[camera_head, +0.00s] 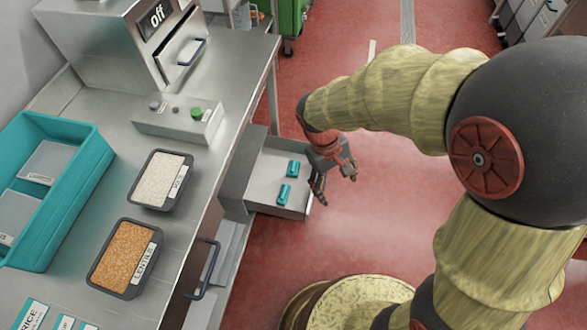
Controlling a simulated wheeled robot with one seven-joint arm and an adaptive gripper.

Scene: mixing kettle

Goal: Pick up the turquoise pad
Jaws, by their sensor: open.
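Two turquoise pads lie in an open drawer (262,192) below the counter. One pad (292,169) is farther back, and the other pad (284,194) is nearer the front. My gripper (335,190) is open and empty at the right edge of the drawer, with its fingers pointing down. It is to the right of both pads and apart from them in the picture. Its exact height over the drawer I cannot tell.
The steel counter (218,150) holds a turquoise crate (90,185), a tray of light grain (158,180) and a tray of lentils (122,258). A control box (178,121) and a machine reading "Off" (110,45) stand behind. Red floor (390,220) is clear at right.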

